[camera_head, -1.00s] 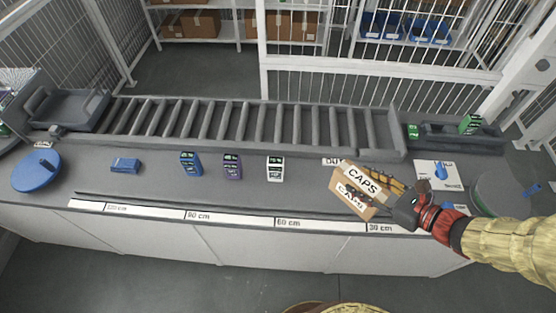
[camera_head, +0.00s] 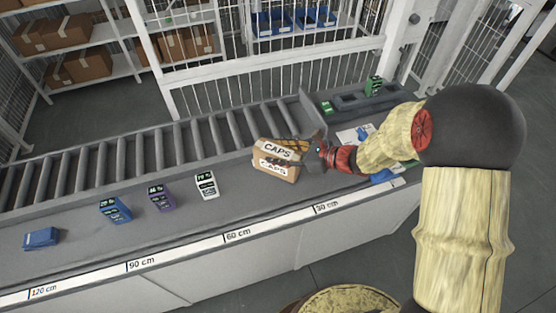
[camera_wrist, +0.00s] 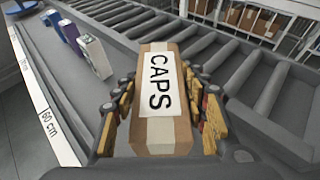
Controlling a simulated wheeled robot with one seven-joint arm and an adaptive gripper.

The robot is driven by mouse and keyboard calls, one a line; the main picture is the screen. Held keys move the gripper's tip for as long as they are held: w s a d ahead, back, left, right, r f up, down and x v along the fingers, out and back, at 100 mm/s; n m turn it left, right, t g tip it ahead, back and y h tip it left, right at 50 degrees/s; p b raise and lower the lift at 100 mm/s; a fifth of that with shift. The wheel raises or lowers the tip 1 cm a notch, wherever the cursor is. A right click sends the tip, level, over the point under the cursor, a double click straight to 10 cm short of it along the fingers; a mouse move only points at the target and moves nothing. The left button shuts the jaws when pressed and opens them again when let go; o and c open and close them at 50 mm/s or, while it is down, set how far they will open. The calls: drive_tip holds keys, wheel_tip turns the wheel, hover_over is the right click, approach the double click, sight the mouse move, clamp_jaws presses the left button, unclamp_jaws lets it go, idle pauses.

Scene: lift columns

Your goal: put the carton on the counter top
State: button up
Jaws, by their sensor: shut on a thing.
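The carton is a brown cardboard box (camera_head: 275,166) with white "CAPS" labels, at the right part of the counter in the head view. My gripper (camera_head: 296,148) is shut on it, coming in from the right. In the wrist view the carton (camera_wrist: 160,100) sits between the two padded fingers of my gripper (camera_wrist: 164,112), one along each side. The counter top (camera_head: 225,203) is the grey surface under and around it. The carton's underside is hidden, so I cannot tell whether it touches the counter.
A roller conveyor (camera_head: 150,150) runs along the back of the counter. A white box (camera_head: 206,186), a purple box (camera_head: 161,197), a blue box (camera_head: 115,209) and a flat blue item (camera_head: 41,239) stand to the left. A distance strip (camera_head: 185,252) marks the front edge.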

drive_tip(key=shift+w+a+f, duration=0.1)
drive_tip(key=shift+w+f, duration=0.2)
drive_tip(key=shift+f, duration=0.05)
drive_tip(key=shift+w+f+b, duration=0.15)
drive_tip(key=shift+f+b, duration=0.25)
drive_tip(key=shift+f, duration=0.5)
drive_tip(key=shift+w+f+b, duration=0.1)
drive_tip(key=shift+f+b, duration=0.25)
drive_tip(key=shift+f, duration=0.5)
drive_tip(key=shift+f, duration=0.2)
drive_tip(key=o, duration=1.5)
drive_tip(key=shift+c, duration=0.2)
drive_tip(key=shift+r, duration=0.15)
